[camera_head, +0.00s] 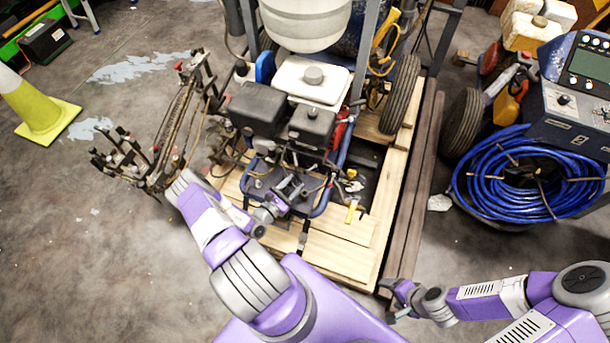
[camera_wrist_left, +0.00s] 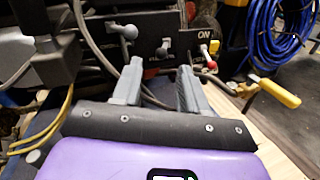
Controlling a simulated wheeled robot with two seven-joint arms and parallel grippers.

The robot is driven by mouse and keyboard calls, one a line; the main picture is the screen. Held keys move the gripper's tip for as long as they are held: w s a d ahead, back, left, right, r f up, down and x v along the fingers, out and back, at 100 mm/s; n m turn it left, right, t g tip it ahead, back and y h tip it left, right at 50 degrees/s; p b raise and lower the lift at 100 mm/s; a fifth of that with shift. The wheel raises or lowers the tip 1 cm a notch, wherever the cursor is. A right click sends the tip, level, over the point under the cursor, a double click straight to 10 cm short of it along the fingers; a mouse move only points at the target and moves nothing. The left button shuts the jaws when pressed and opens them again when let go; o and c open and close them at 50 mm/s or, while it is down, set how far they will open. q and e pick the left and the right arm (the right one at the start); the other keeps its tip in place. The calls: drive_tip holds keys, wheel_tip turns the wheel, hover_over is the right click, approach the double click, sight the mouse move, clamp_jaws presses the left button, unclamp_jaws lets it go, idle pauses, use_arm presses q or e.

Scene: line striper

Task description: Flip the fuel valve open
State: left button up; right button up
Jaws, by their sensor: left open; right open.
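The line striper's engine (camera_head: 312,125) stands on a wooden pallet. In the left wrist view its dark control panel carries a grey lever (camera_wrist_left: 128,32), a second small light lever (camera_wrist_left: 164,46), and a red-and-white lever (camera_wrist_left: 207,60) below an "ON" label. I cannot tell for certain which is the fuel valve. My left gripper (camera_head: 290,188) is in front of the panel; in the wrist view its two fingers (camera_wrist_left: 160,78) are apart and empty, pointing toward the middle lever, with no clear contact. My right gripper (camera_head: 398,300) is open and empty, low beside the pallet.
A yellow-handled valve (camera_wrist_left: 280,92) sticks out right of the panel. The wooden pallet (camera_head: 335,250) lies under the machine. A coiled blue hose (camera_head: 500,190) sits at right, and a yellow cone (camera_head: 40,110) at far left.

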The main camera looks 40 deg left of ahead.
use_arm(q)
drive_tip(key=shift+w+d+b, duration=0.15)
drive_tip(key=shift+w+b, duration=0.6)
drive_tip(key=shift+w, duration=2.05)
clamp_jaws()
